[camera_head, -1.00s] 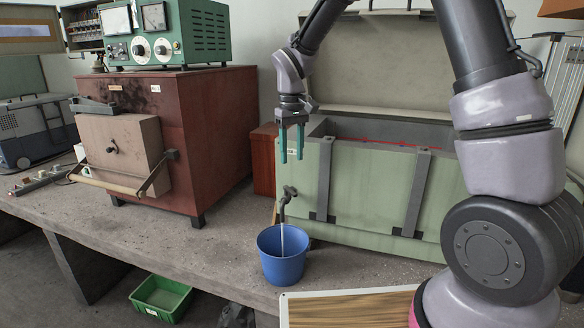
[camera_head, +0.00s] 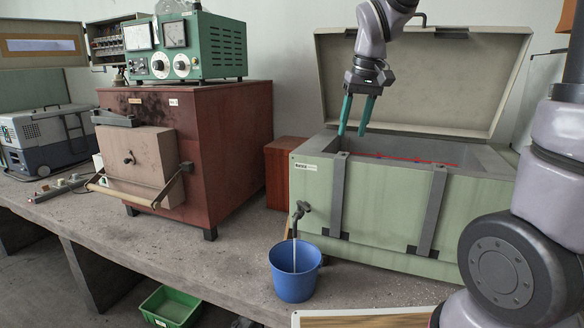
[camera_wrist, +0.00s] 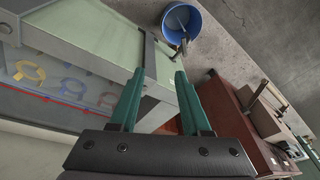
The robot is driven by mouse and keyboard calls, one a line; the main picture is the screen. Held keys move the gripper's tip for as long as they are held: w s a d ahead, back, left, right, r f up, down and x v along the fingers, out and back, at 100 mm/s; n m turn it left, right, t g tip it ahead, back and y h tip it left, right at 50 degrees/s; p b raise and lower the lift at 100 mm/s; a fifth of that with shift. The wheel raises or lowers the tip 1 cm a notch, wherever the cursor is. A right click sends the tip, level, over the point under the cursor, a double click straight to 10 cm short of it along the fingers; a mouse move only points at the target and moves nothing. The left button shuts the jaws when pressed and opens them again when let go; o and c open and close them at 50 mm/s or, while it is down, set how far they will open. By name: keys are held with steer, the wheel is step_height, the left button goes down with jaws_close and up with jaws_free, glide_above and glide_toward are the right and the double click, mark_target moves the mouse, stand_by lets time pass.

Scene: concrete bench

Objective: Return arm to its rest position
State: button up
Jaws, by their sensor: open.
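My gripper (camera_head: 352,131) has two teal fingers, spread apart with nothing between them. In the head view it hangs pointing down over the left part of the open green chest (camera_head: 392,209). In the wrist view, the gripper (camera_wrist: 158,100) points past the chest's front rim, with the blue bucket (camera_wrist: 196,24) beyond the fingertips. My arm arches in from the right side of the head view.
The chest's lid (camera_head: 425,84) stands open behind my gripper. The blue bucket (camera_head: 295,283) stands on the bench below the chest's tap (camera_head: 300,211). A red-brown furnace (camera_head: 238,140) carrying a green meter box (camera_head: 228,48) is to the left. A green crate (camera_head: 168,308) is below.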

steer(key=s+d+r+m+t, duration=0.2)
steer(key=s+d+r+m, duration=0.1)
steer(key=s+d, duration=0.2)
steer(key=s+d+r+m+t, duration=0.2)
steer(key=s+d, duration=0.3)
steer(key=s, duration=0.4)
steer(key=shift+s+r+m+t+y, duration=0.3)
steer(key=shift+s+r+m+t, duration=0.1)
steer(key=shift+r, duration=0.2)
stand_by(6.0)
